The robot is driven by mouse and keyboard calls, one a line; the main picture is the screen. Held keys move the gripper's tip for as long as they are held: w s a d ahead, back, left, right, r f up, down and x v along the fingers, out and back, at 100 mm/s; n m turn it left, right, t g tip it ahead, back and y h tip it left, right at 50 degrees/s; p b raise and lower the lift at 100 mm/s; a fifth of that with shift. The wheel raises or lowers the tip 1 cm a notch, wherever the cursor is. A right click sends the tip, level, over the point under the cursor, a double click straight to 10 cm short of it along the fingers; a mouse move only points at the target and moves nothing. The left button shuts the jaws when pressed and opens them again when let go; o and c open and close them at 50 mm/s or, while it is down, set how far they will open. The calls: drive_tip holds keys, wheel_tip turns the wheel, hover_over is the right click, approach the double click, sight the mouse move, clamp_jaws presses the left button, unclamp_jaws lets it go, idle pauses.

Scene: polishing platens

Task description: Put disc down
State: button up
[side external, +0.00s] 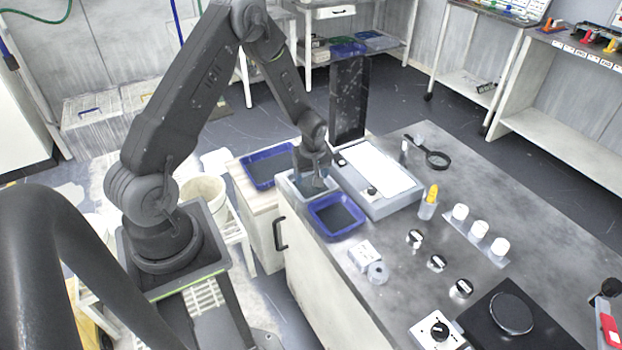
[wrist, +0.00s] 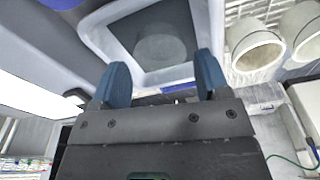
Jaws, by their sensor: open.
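A grey round disc (wrist: 160,48) lies on the dark floor of a pale square tray (wrist: 97,38) in the wrist view. My gripper (wrist: 158,76) has its two blue fingers spread apart with nothing between them. The disc shows beyond the fingertips, apart from them. In the side view my gripper (side external: 316,180) is low over the pale tray (side external: 290,194), which sits at the bench's left edge between two blue trays. There the gripper hides much of the tray's inside, and I cannot make out the disc clearly.
A blue tray (side external: 335,231) stands in front and another blue tray (side external: 248,178) behind. A white-topped panel device (side external: 376,172) is close on the right, with a tall dark panel (side external: 349,100) behind it. Bottles, knobs and a dark plate unit (side external: 515,330) occupy the right of the bench.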

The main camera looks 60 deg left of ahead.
drive_tip(key=s+d+r+m+t, duration=0.15)
drive_tip(key=d+r, duration=0.25)
drive_tip(key=r, duration=0.6)
drive_tip(key=s+d+r+m, duration=0.1)
drive_tip(key=d+r+m, duration=0.2)
drive_tip(key=r, duration=0.7)
drive_tip(key=s+d+r+m+t, duration=0.2)
drive_tip(key=s+d+r+m, duration=0.3)
drive_tip(key=s, duration=0.3)
drive_tip(key=s+d+r+m+t+h, duration=0.1)
drive_tip(key=s+d+r+m+t, duration=0.1)
drive_tip(key=s+d+r+m, duration=0.4)
drive_tip(key=shift+s+d+r, duration=0.75)
drive_tip(key=shift+s, duration=0.4)
